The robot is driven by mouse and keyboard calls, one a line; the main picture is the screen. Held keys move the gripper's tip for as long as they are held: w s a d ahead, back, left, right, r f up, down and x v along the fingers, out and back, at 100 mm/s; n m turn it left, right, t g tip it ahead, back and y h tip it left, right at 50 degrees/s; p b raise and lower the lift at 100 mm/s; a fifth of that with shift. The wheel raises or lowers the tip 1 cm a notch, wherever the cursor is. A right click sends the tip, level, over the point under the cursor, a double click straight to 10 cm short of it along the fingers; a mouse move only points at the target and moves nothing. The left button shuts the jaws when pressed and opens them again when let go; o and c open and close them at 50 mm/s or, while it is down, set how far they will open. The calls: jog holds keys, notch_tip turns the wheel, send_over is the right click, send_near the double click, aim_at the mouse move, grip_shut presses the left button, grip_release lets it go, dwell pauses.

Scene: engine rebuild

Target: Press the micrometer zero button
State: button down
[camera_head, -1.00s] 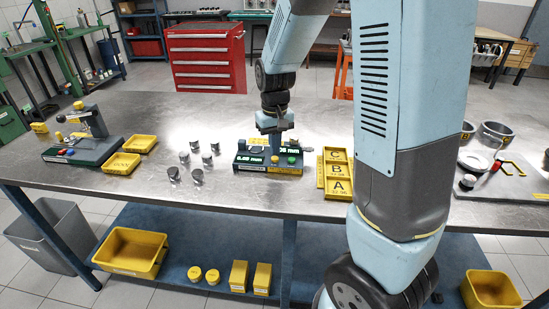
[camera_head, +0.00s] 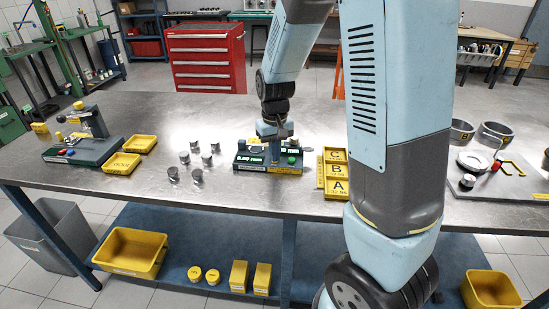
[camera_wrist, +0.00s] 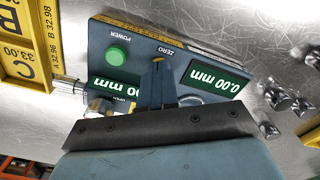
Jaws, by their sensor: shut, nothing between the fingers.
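The micrometer unit (camera_head: 270,166) stands on the steel bench, with a dark top panel and two green displays. In the wrist view its panel (camera_wrist: 200,57) shows upside down: a green POWER button (camera_wrist: 116,56), a display (camera_wrist: 216,85) reading 0.00 mm, and a second display (camera_wrist: 118,84) partly covered by my gripper. My gripper (camera_wrist: 157,66) is shut and empty, its fingertips at the panel just by the ZERO label. The zero button itself is hidden by the fingers; I cannot tell whether they touch it. In the head view my gripper (camera_head: 274,140) is over the middle of the unit.
Yellow trays marked A, B and C (camera_head: 337,172) stand close right of the unit. Several small metal cylinders (camera_head: 197,176) stand to its left. Two yellow bins (camera_head: 122,163) and another bench device (camera_head: 85,140) are farther left. Metal rings (camera_head: 495,134) lie at the right.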

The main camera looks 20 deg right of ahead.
jog(key=shift+s+f, duration=0.1)
jog(key=shift+f, duration=0.05)
jog(key=shift+r, duration=3)
jog(key=shift+r, duration=0.1)
jog(key=s+d+r+t, duration=0.2)
jog(key=s+r, duration=0.6)
jog(key=s, duration=0.2)
jog(key=s+d+r+m+t, duration=0.1)
jog(key=s+d+r+t, duration=0.2)
jog(key=s+r, duration=0.5)
jog(key=shift+s+d+t, duration=0.15)
jog(key=shift+s+t, duration=0.15)
jog(key=shift+s, duration=0.75)
jog(key=c, duration=1.9)
grip_release()
